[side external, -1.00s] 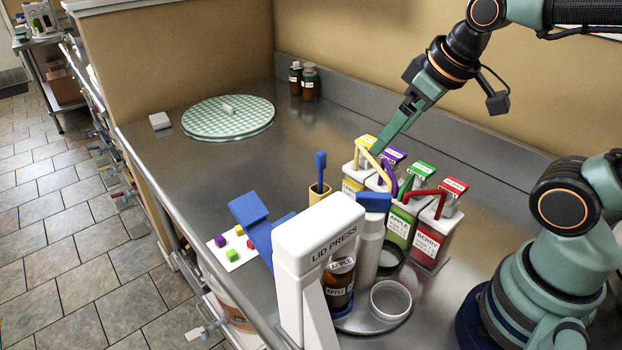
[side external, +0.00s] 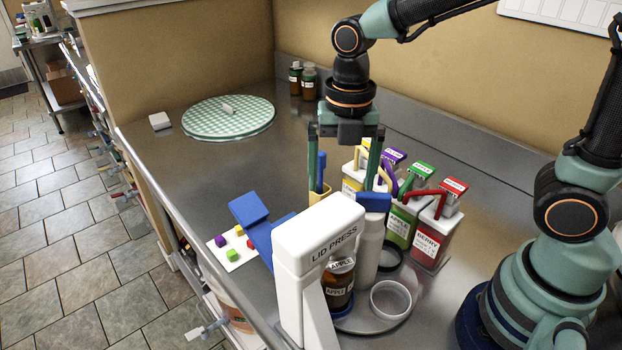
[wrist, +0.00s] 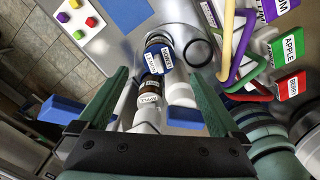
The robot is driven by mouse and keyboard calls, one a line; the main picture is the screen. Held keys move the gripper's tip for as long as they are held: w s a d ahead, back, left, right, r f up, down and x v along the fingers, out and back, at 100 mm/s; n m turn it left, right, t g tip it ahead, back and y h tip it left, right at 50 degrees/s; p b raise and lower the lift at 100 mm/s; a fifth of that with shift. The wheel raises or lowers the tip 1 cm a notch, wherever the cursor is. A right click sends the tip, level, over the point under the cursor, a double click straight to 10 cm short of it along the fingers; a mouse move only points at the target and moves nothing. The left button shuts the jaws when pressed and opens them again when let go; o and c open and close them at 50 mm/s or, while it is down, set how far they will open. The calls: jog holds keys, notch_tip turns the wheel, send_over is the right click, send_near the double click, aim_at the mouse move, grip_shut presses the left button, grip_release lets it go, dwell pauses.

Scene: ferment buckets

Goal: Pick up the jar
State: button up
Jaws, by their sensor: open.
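A brown jar (side external: 338,290) with a white label stands under the head of the white lid press (side external: 318,232), partly hidden by the press. In the wrist view, the brown jar (wrist: 151,88) shows between my fingers, farther away than the fingertips. My gripper (side external: 343,192) points down behind and above the press, with its two green fingers spread and nothing between them. In the wrist view, my gripper (wrist: 158,73) is also open and empty. It is apart from the jar.
Yellow, purple, green and red-handled buckets (side external: 432,230) stand right of my gripper. A blue brush (side external: 320,170) in a yellow cup is close to one finger. A white ring (side external: 390,300) lies right of the jar. Two dark bottles (side external: 309,84) stand at the back.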

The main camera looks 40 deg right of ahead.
jog(key=shift+a+f+n, duration=0.15)
jog(key=shift+f+n, duration=0.1)
jog(key=shift+n, duration=0.05)
notch_tip(320, 180, down, 12)
jog(key=shift+w+r, duration=0.1)
dwell(0.3)
grip_shut()
jog(key=shift+r, duration=0.1)
